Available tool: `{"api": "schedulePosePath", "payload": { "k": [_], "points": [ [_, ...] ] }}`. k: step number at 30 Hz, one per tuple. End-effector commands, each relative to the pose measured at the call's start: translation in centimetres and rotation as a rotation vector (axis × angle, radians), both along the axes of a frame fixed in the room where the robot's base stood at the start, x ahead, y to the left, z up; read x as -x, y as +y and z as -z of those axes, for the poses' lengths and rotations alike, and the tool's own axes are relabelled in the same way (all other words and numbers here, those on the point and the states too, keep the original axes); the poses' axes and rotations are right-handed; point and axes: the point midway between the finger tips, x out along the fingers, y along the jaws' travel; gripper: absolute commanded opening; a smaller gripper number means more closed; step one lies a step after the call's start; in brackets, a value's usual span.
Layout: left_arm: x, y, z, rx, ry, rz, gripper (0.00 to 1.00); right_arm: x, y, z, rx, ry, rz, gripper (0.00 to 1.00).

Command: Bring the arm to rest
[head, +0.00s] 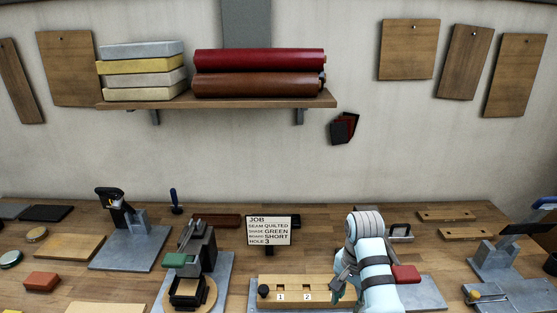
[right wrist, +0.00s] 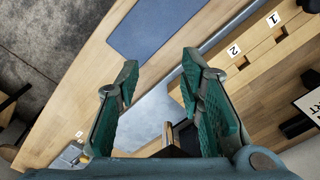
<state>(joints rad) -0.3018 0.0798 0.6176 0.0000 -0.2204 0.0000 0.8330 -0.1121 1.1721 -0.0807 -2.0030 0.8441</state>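My right arm reaches down over the front of the bench in the head view. Its gripper (head: 342,283) is beside the right end of a wooden block (head: 275,292) marked 1 and 2. In the right wrist view the green-padded fingers (right wrist: 158,82) are spread apart. A dark piece with a brown top (right wrist: 178,140) shows low between them; I cannot tell its depth, and neither finger visibly closes on it. The numbered block also shows at the upper right of the wrist view (right wrist: 262,42). My left gripper is in neither view.
A job sign (head: 269,230) stands behind the block. A red block (head: 406,274) is just right of my right arm. A grey fixture (head: 202,245) stands left of the block, another (head: 130,245) farther left. A shelf (head: 220,104) holds rolls and stacked slabs.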

Motion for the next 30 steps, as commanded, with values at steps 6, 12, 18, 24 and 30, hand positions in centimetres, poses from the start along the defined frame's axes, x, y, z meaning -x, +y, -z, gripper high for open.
{"api": "schedulePosePath", "payload": {
  "k": [6,12,18,24,30],
  "points": [
    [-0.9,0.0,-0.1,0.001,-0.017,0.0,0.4,1.6,-1.4,2.6,0.001,-0.021,-0.035,0.35],
    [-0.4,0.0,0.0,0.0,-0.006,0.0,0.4,3.8,-2.6,5.6,0.007,-0.05,-0.095,0.35],
    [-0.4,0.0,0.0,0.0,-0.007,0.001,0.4,7.6,-4.2,9.1,0.029,-0.089,-0.196,0.35],
    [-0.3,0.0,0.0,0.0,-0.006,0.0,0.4,13.4,-6.0,12.1,0.074,-0.142,-0.351,0.35],
    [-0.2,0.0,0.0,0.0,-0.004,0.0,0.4,19.6,-7.3,12.9,0.126,-0.189,-0.527,0.35]
  ]
}}
